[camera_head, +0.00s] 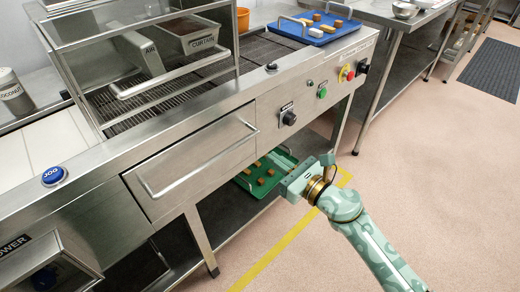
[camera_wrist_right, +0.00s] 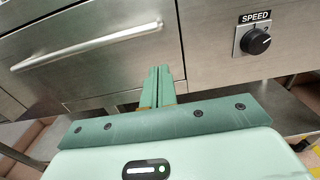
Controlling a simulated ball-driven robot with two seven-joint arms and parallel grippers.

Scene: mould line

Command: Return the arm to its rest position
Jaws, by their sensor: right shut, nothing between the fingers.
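My right arm comes in from the lower right in the head view. Its gripper (camera_head: 308,181) is in front of the machine, below the panel with the drawer. In the right wrist view the two green fingers (camera_wrist_right: 158,88) are together, with nothing between them. They point at the steel front, between the drawer handle (camera_wrist_right: 85,47) and the SPEED knob (camera_wrist_right: 255,41). I cannot tell how far they are from the steel. My left gripper is not in view.
A green tray (camera_head: 247,186) with several brown pieces sits on the lower shelf behind my right gripper. A blue tray (camera_head: 297,32) with pieces stands at the machine's far end. A drawer (camera_head: 180,170) and buttons line the front. The floor (camera_head: 440,150) to the right is clear.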

